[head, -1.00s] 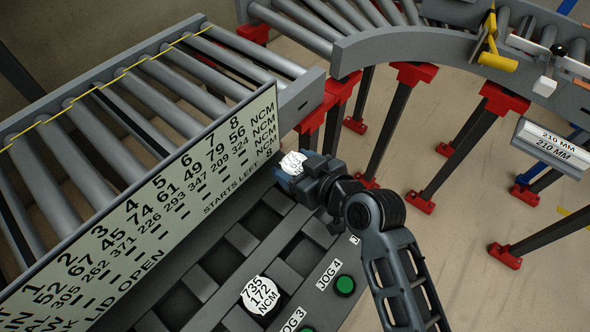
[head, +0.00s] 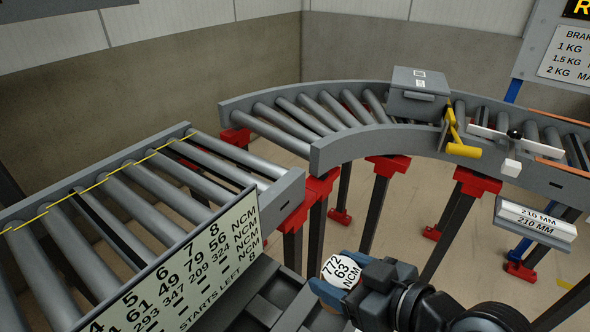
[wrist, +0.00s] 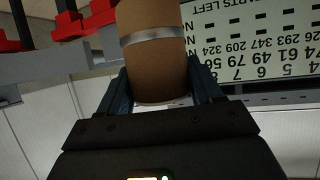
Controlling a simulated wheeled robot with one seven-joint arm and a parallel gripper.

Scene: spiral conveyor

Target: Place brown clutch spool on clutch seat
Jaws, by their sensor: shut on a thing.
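The brown clutch spool (wrist: 158,72) fills the middle of the wrist view, a brown cylinder with a silver band. In the head view its white top (head: 342,270) reads 772, 63 NCM. My gripper (head: 345,279) is shut on it, one dark blue finger on each side, and holds it raised to the right of the tray and number board. In the wrist view the gripper (wrist: 160,88) grips one end of the spool. I cannot make out the clutch seat in either view.
A number board (head: 190,270) stands along the straight roller conveyor (head: 150,190) at left. A curved roller conveyor (head: 360,140) on red-footed legs runs behind, carrying a grey box (head: 418,92) and a yellow handle (head: 462,149). A slotted tray (head: 268,300) lies below the board.

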